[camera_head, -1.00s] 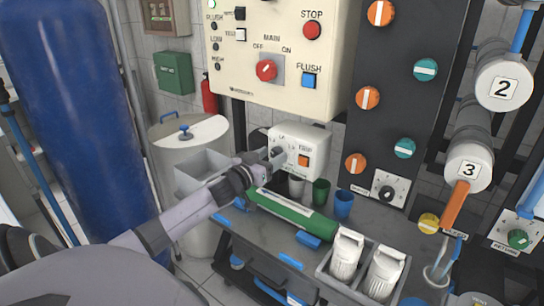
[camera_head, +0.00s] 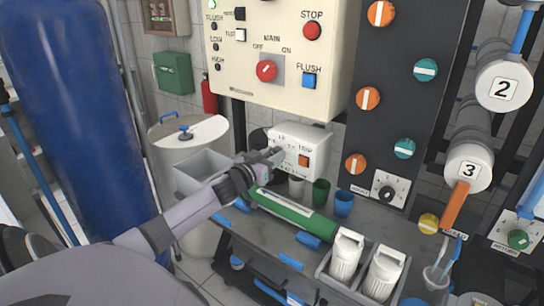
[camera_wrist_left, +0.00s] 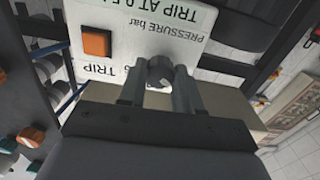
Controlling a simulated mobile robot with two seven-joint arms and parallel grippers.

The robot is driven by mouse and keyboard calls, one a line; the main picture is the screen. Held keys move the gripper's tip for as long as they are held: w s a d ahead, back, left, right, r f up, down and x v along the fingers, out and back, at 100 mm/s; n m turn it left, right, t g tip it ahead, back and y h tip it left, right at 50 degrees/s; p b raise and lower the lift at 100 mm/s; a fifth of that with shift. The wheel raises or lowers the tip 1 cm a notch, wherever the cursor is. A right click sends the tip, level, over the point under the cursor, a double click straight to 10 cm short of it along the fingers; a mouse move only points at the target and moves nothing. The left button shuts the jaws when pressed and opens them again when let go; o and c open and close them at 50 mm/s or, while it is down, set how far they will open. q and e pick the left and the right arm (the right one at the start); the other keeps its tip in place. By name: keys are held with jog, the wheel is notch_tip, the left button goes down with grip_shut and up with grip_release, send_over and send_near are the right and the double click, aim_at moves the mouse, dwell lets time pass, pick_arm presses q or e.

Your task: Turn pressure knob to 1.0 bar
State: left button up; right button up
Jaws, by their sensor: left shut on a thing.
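The white pressure box (camera_head: 308,137) stands at the back of the bench, with an orange square trip button (camera_head: 303,160) on its front. My left gripper (camera_head: 276,154) reaches the left part of that front. In the left wrist view, the grey round pressure knob (camera_wrist_left: 160,67) sits between the two fingertips of my left gripper (camera_wrist_left: 159,80), which is shut on it. The box face (camera_wrist_left: 205,55) reads upside down there, with "PRESSURE bar" and "TRIP" lettering. The knob's pointer and most of its scale are hidden or too small to read. My right gripper is out of view.
A cream control panel (camera_head: 285,75) hangs above the box. A white tank (camera_head: 190,150) is to the left.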

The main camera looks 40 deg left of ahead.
pick_arm(q)
jog(key=m+p, duration=0.1)
jog(key=m, duration=1)
dwell(0.3)
jog(key=shift+m, duration=0.3)
jog(key=o, duration=1)
jog(key=shift+o, duration=0.2)
jog(key=shift+s, duration=0.1)
jog(key=s, duration=0.7)
jog(key=shift+d, duration=0.35)
